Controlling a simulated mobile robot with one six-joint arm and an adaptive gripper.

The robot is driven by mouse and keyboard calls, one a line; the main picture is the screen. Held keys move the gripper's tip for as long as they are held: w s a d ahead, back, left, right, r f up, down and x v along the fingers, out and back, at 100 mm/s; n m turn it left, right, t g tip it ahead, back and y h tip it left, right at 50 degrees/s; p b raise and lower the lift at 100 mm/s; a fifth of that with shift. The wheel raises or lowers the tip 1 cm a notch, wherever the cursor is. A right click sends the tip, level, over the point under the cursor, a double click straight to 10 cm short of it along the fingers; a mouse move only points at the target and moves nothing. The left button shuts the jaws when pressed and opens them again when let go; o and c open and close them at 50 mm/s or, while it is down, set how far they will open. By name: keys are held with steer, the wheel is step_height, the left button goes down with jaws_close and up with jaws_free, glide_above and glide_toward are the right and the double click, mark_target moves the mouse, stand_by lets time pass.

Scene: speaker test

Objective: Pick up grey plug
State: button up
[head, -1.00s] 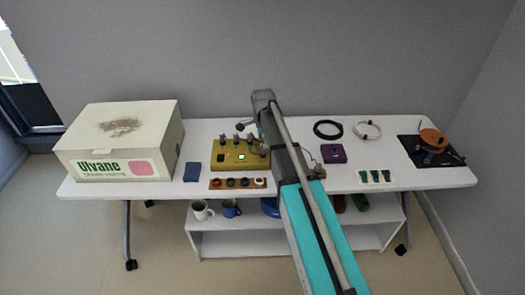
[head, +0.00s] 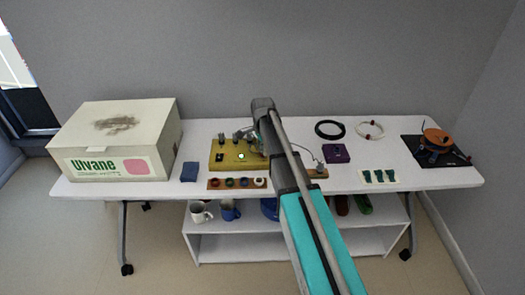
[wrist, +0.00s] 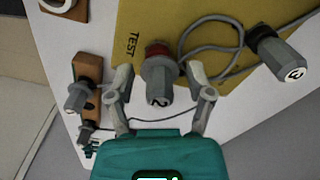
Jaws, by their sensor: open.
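In the wrist view a grey plug marked 2 (wrist: 158,90) stands at a red socket (wrist: 158,50) on the yellow board (wrist: 205,12), by the word TEST. My open gripper (wrist: 159,76) has one finger on each side of this plug, with visible gaps. Another grey plug marked 3 (wrist: 280,53) is at the upper right, with a grey cable nearby. More grey plugs (wrist: 76,98) show at the left by a brown wooden strip (wrist: 88,68). In the head view the yellow board (head: 221,160) is partly hidden by my arm.
A large white box (head: 108,165) and a small blue block (head: 190,172) stand left of the board. A strip with coloured rings (head: 215,184) lies in front. A purple box (head: 336,153), cable coils (head: 329,130) and a dark mat (head: 462,158) are to the right.

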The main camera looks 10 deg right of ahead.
stand_by(0.4)
steer(key=c, duration=0.9)
steer(key=shift+r, duration=0.2)
step_height(320, 180, up, 3)
steer(key=p, duration=0.3)
steer(key=s+r+p, duration=0.3)
steer(key=s, duration=0.1)
steer(key=s+r+p, duration=0.3)
steer(key=s, duration=0.2)
steer(key=s+r+p, duration=0.3)
steer(key=s+p, duration=0.1)
steer(key=s, duration=0.1)
steer(key=shift+r, duration=0.35)
steer(key=shift+r+p, duration=1.95)
steer(key=shift+d, duration=0.1)
